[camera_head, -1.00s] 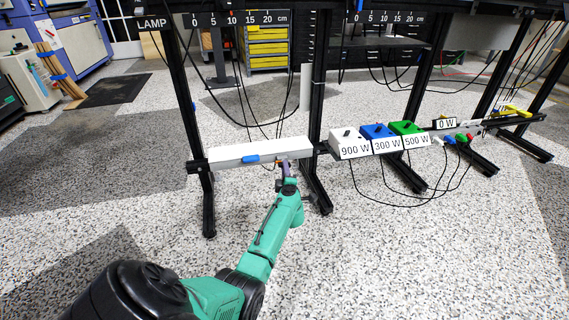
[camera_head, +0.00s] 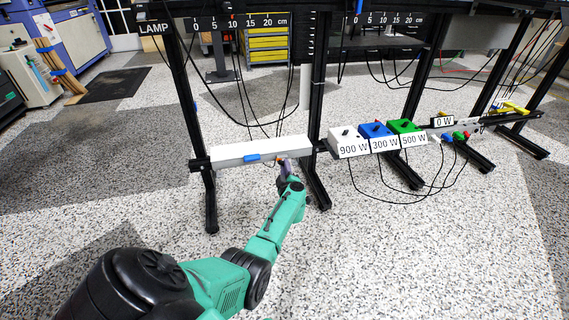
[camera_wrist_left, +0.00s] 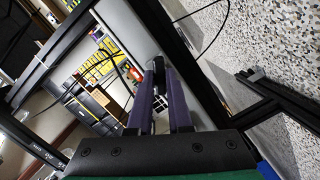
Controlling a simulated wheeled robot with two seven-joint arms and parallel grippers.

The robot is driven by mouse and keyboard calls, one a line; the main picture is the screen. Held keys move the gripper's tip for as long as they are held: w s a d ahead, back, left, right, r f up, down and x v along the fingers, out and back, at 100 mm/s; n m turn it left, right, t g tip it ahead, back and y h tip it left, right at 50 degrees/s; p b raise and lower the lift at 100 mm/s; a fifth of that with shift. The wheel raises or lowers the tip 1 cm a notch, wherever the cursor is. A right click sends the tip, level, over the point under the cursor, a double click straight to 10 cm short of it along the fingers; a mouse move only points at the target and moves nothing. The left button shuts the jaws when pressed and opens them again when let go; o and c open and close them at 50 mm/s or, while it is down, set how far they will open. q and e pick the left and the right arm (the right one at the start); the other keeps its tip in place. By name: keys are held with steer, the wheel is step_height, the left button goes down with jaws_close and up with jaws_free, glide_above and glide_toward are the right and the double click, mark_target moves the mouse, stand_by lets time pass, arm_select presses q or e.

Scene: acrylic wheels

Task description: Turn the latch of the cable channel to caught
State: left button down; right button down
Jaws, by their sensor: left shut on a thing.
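The cable channel (camera_head: 228,158) is a long white and grey box fixed between two black posts in the head view. A blue piece (camera_head: 252,157) sits on its front face. A small orange piece, which looks like the latch (camera_head: 280,158), shows at the right part of the front face, partly hidden by my gripper. My left gripper (camera_head: 284,167) reaches up to it with purple fingers. In the left wrist view its two fingers (camera_wrist_left: 165,75) are nearly together, with a small dark part between their tips. I cannot read the latch's angle.
White, blue and green boxes (camera_head: 378,138) marked 900 W, 300 W and 500 W stand on the rail to the right, with cables hanging below. A 0 W display (camera_head: 443,121) is farther right. Cables hang behind the channel.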

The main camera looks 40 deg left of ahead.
arm_select(q)
steer(key=m+p, duration=0.1)
steer(key=m, duration=0.1)
steer(key=shift+d+m+g, duration=0.1)
steer(key=shift+m+g, duration=0.2)
steer(key=shift+p, duration=0.3)
steer(key=m+g, duration=0.1)
steer(key=m, duration=0.6)
steer(key=shift+w+d+f+g, duration=0.1)
steer(key=shift+w+g, duration=0.1)
steer(key=shift+g, duration=0.2)
steer(key=c, duration=0.7)
jaws_free()
steer(key=shift+m+p, duration=0.3)
steer(key=shift+m, duration=0.1)
